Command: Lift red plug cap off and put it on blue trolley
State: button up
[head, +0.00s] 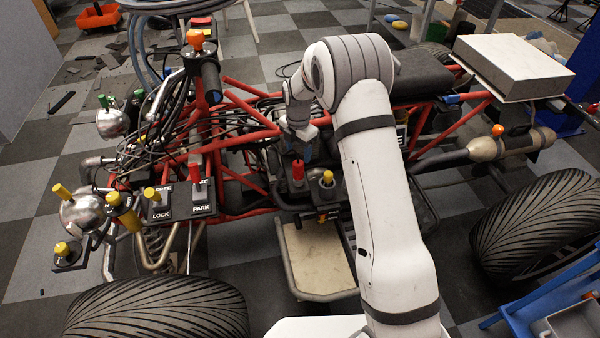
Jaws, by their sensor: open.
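A red plug cap (298,171) stands upright on a dark mount at the middle of the stripped quad. My gripper (298,149) is open and just above the cap, pointing down. Its fingertips are small and partly dark against the frame, so I cannot tell whether they touch the cap. Another red upright handle (196,173) stands on the plate marked PARK, further left.
A yellow-topped knob (327,179) stands close to the right of the cap. Red frame tubes (245,105) and black cables (165,140) surround the area. Large tyres (535,225) stand at the right and lower left (160,310).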

aim_at(298, 169)
notch_tip(298, 169, down, 3)
jog(key=shift+a+f, duration=0.1)
jog(key=f, duration=0.2)
jog(key=s+f+b, duration=0.1)
jog(key=f, duration=0.2)
jog(key=c, duration=1.1)
